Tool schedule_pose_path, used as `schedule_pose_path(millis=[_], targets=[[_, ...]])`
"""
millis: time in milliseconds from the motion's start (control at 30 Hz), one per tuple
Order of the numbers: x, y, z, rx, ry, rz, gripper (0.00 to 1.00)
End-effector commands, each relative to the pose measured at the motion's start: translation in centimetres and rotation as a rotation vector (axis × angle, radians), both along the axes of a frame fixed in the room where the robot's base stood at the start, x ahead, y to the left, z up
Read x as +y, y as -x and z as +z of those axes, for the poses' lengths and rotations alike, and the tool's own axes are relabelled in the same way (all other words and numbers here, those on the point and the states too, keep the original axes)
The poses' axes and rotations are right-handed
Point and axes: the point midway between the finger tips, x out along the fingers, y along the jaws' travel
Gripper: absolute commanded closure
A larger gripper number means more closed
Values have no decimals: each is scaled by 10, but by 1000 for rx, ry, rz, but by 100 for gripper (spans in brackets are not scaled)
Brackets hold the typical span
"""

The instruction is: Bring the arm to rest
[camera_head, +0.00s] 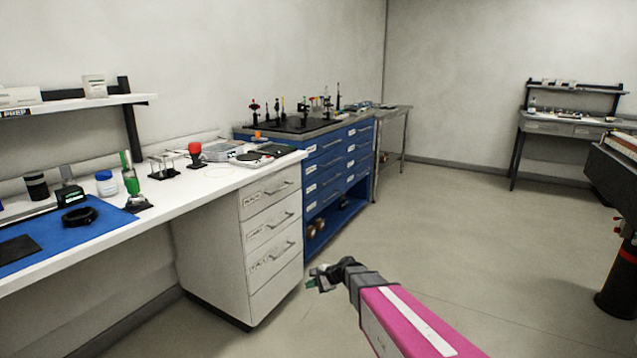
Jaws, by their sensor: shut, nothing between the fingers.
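My arm reaches in from the bottom of the head view, with a pink link nearest the camera. My gripper (318,279) is at its end, dark and small, shut and empty. It hangs over open floor, in the picture just right of the white drawer unit (268,230). I see no contact with the unit or the blue cabinet (338,165). The fingers are small in this view and their fine detail is hard to make out.
A white bench (185,195) with a blue mat (95,232) and several small instruments runs along the left. A grey table (397,115) stands behind the blue cabinet. A desk (560,127) is at the far right, dark equipment (615,170) at the right edge. The middle floor (470,220) is clear.

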Motion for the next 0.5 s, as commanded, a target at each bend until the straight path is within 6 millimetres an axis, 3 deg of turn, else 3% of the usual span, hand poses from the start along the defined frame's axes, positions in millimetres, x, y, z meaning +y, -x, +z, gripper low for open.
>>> schedule_pose_path(millis=[33,100,300,500], targets=[[-18,24,6,-41,83,59,100],[-41,47,8,-94,203,151,100],[-114,110,17,-199,535,423,100],[-182,160,33,-231,810,673,100]])
